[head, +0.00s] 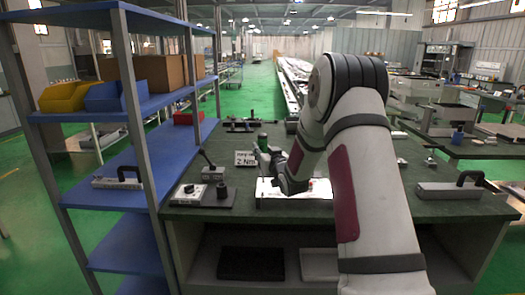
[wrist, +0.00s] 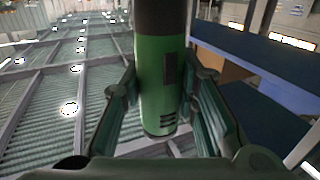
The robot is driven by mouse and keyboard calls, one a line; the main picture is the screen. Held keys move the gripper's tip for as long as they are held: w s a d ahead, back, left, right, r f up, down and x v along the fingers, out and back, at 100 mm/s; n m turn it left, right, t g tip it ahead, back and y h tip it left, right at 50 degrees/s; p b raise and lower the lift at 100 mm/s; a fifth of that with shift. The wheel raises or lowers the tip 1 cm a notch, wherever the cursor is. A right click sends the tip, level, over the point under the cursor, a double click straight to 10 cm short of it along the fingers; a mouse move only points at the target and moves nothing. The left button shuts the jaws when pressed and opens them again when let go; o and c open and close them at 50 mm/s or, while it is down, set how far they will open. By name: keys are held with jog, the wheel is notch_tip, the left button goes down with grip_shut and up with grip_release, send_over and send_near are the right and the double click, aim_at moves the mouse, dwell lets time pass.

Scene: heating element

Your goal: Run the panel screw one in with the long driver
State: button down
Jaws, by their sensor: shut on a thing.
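My gripper (wrist: 165,88) is shut on a thick green and black tool body (wrist: 158,85), which looks like the driver. It stands between the two fingers in the wrist view, its black part cut off by the top edge. In the head view my gripper (head: 270,160) is beyond my arm, over the workbench, and a small green part of the tool (head: 262,141) shows at its far end. A white panel or box (head: 265,188) lies on the bench below and is partly covered by my arm. I cannot make out a screw or the driver's tip.
A white card reading 2 Nm (head: 245,158) stands left of my gripper. Blue shelving (head: 120,185) rises left of the bench. A handled grey block (head: 450,190) lies at right.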

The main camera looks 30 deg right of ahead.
jog(key=shift+w+f+b, duration=0.1)
jog(key=shift+f+b, duration=1.15)
jog(key=shift+f, duration=1.05)
jog(key=shift+f+b, duration=0.85)
jog(key=shift+b, duration=0.1)
dwell(0.7)
jog(key=shift+r, duration=0.1)
jog(key=shift+r+p, duration=1.1)
jog(key=shift+r, duration=1.45)
jog(key=shift+d, duration=0.1)
